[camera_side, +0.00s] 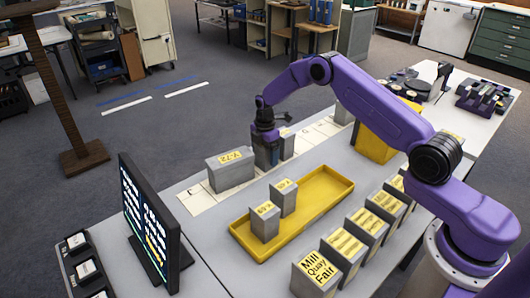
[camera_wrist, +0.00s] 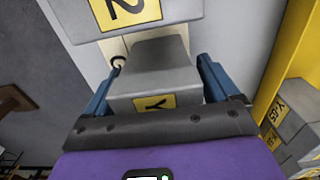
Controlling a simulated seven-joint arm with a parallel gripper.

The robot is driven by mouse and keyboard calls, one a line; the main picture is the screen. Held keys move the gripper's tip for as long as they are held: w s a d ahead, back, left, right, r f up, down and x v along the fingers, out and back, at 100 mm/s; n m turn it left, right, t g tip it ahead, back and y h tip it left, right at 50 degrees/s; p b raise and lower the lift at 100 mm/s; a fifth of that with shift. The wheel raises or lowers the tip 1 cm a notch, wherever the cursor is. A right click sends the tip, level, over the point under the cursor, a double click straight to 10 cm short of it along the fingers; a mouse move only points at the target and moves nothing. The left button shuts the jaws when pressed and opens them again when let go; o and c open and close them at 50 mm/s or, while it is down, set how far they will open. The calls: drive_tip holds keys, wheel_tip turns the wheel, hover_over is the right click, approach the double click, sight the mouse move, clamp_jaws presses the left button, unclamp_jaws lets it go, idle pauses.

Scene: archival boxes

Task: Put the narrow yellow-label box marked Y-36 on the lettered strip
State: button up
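My gripper (camera_side: 267,150) is low over the white strip (camera_side: 200,195), pointing down. In the wrist view my gripper (camera_wrist: 158,75) has its two blue fingers on either side of a narrow grey box (camera_wrist: 150,60). The box's yellow label shows a "Y"; the rest is hidden by my gripper, so I cannot read its number. I cannot tell whether the fingers press on it. In the side view a narrow grey box (camera_side: 287,148) shows beside the fingers, partly hidden.
A wide box marked Y-72 (camera_side: 232,170) stands on the strip, close by; it also shows in the wrist view (camera_wrist: 80,20). A yellow tray (camera_side: 335,183) holds two narrow yellow-label boxes (camera_side: 264,222). Several labelled boxes (camera_side: 345,250) stand in a row at front right.

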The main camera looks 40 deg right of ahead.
drive_tip(key=shift+r, duration=0.1)
wheel_tip(320, 180, up, 12)
drive_tip(key=shift+f, duration=0.1)
drive_tip(key=shift+a+r, duration=0.1)
drive_tip(key=shift+r, duration=0.15)
drive_tip(key=s+a+r+m, duration=0.1)
drive_tip(key=s+a+r, duration=0.45)
drive_tip(key=s, duration=0.35)
drive_tip(key=s+a+r+m, duration=0.1)
drive_tip(key=s+a+r, duration=0.3)
drive_tip(key=s+a, duration=0.4)
drive_tip(key=s+d+m, duration=0.1)
drive_tip(key=s+d, duration=0.2)
drive_tip(key=s, duration=1.1)
drive_tip(key=s+d+r+m, duration=0.1)
drive_tip(key=s+d, duration=0.3)
drive_tip(key=s, duration=1.1)
drive_tip(key=shift+m, duration=0.7)
